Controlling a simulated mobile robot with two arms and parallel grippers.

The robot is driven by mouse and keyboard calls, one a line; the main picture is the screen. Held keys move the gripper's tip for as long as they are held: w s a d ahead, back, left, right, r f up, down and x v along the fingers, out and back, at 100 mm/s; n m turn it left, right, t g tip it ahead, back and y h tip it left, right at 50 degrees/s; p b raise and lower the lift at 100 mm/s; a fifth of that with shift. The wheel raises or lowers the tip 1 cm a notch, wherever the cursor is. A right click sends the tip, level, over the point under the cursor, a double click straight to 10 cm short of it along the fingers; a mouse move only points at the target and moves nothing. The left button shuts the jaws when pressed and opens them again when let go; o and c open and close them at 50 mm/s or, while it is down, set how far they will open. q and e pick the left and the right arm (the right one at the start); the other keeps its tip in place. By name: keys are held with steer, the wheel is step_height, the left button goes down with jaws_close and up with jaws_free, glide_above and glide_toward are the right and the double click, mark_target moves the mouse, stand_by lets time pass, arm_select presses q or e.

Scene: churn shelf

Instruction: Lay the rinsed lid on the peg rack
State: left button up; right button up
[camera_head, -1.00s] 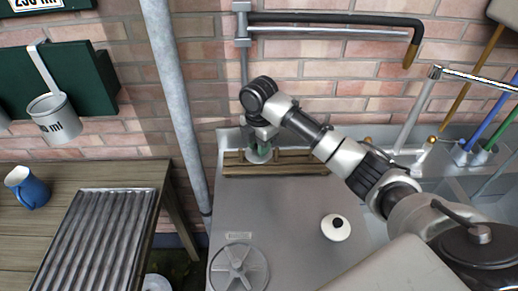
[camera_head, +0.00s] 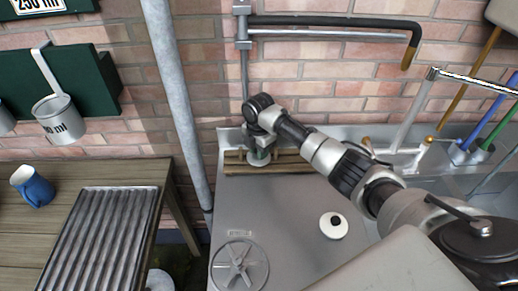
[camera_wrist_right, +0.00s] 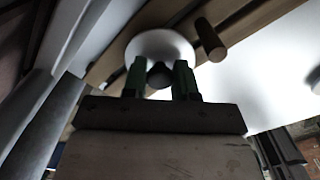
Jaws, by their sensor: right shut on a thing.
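The wooden peg rack (camera_head: 292,163) lies along the back of the grey metal counter, against the brick wall. My right gripper (camera_head: 261,151) is over the rack's left part. In the right wrist view, its green fingers (camera_wrist_right: 161,82) are shut on the dark knob of a white round lid (camera_wrist_right: 160,44). The lid is close to the wooden rack and a round peg (camera_wrist_right: 210,40); whether it touches them I cannot tell. In the head view the gripper hides most of this lid (camera_head: 258,160). My left gripper is not in view.
A second white lid with a black knob (camera_head: 334,226) lies on the counter. A grey spoked wheel (camera_head: 239,266) is at the front left. A vertical pipe (camera_head: 178,105) stands left of the rack. A ribbed tray (camera_head: 100,240) and a blue mug (camera_head: 33,186) sit on the wooden table.

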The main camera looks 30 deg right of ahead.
steer(key=shift+f, duration=0.15)
steer(key=o, duration=0.9)
step_height(320, 180, up, 12)
steer(key=shift+r+b, duration=0.2)
steer(key=shift+b, duration=0.4)
steer(key=shift+s+f, duration=0.1)
steer(key=shift+s, duration=0.05)
